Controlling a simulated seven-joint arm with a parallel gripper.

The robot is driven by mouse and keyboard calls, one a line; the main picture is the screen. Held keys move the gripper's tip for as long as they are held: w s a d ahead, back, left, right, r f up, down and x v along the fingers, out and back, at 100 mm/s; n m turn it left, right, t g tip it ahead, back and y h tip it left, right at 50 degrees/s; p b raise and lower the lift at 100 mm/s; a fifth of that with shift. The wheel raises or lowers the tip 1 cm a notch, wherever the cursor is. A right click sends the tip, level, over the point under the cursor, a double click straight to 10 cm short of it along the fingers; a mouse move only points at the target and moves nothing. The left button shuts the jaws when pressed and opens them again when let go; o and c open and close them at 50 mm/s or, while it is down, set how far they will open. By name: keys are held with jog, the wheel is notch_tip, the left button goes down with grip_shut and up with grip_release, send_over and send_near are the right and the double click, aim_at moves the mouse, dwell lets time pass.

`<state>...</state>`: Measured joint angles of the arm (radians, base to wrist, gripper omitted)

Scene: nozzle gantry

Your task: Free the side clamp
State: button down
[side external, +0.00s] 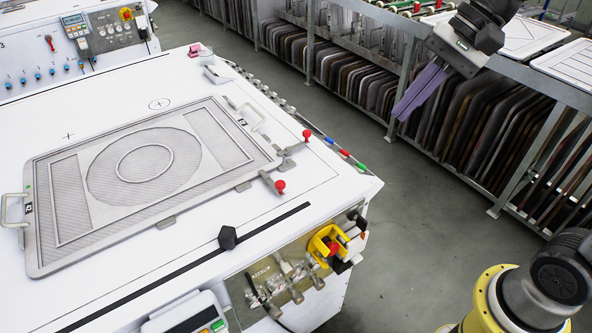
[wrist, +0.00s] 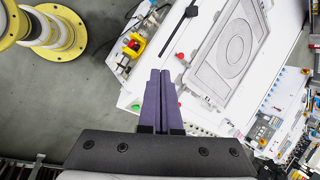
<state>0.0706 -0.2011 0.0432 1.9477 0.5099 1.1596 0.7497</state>
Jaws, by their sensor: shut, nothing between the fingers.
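Two clamps with red ball knobs sit at the right edge of the grey framed screen (side external: 222,168) on the white table. The far clamp (side external: 306,135) is at the screen's right corner, and the near clamp (side external: 280,185) is on its front right side. I cannot tell which one is the side clamp. In the wrist view, red knobs show to the right of my fingers, one higher (wrist: 180,56) and one lower (wrist: 179,105). My gripper (side external: 398,117) is raised to the right of the table, apart from both clamps. Its purple fingers (wrist: 160,72) are together and empty.
A yellow bracket with a red knob (side external: 327,245) juts from the table's front side, by several metal fittings. A black knob (side external: 228,237) sits on a black rail. A rack of dark panels (side external: 450,140) stands behind my gripper. Open floor lies between rack and table.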

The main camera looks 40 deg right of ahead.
aim_at(271, 178)
jog(key=w+d+f+m+g+y, duration=0.1)
jog(key=w+f+m+y, duration=0.1)
jog(key=w+f, duration=0.6)
jog(key=w+d+f+m+g+y, duration=0.1)
jog(key=w+f+m, duration=0.3)
jog(key=w+f, duration=0.5)
jog(key=shift+w+d+m+g+y, duration=0.25)
jog(key=shift+w+m+g+y, duration=0.15)
jog(key=shift+w+g, duration=0.1)
jog(key=shift+a, duration=0.1)
jog(key=x, duration=0.9)
jog(key=shift+s+a+f, duration=0.1)
jog(key=shift+a+f, duration=0.15)
jog(key=a, duration=0.3)
jog(key=shift+a, duration=0.5)
